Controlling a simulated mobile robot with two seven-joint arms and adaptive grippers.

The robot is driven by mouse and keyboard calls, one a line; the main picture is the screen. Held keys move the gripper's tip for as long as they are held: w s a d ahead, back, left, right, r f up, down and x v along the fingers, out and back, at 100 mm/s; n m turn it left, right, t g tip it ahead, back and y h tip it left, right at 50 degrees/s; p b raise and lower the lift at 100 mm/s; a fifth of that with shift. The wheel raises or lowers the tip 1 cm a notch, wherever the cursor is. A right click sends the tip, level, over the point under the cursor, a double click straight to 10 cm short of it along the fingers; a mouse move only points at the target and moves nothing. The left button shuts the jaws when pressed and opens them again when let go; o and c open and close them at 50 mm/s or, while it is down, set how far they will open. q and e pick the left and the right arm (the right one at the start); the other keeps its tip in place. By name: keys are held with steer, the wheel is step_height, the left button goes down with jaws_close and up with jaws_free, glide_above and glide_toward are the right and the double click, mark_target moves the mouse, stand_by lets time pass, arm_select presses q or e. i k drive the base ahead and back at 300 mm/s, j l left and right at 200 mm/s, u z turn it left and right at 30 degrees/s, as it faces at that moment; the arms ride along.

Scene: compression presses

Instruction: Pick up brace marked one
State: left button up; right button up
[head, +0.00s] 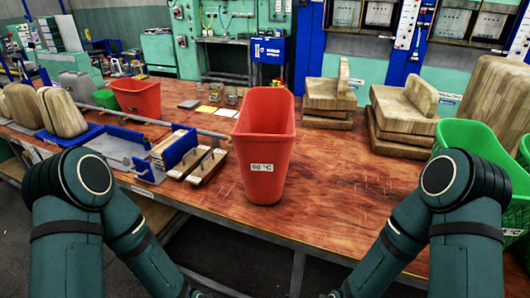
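Two small wooden braces with dark pegs lie side by side on the wooden table left of the centre; the nearer brace (209,167) and the one behind it (188,162) are small in view. I cannot read a mark on either, so I cannot tell which is marked one. Both of my arms reach down toward the bottom edge of the head view. Neither gripper shows.
A tall red bin (263,150) labelled 50 °C stands right of the braces. A blue-and-grey fixture (128,150) with a long rod is to their left. Wooden blocks (395,125) and a green basket (480,140) are at right. The table's front right is clear.

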mark_target(192, 159)
steer(key=j+z, duration=0.15)
steer(key=z, duration=0.5)
steer(key=i+j+z, duration=0.1)
steer(key=j+z, duration=0.15)
steer(key=j, duration=0.25)
steer(key=j+z, duration=0.25)
steer(key=j, duration=0.2)
steer(key=j+z, duration=0.15)
steer(key=j, duration=0.85)
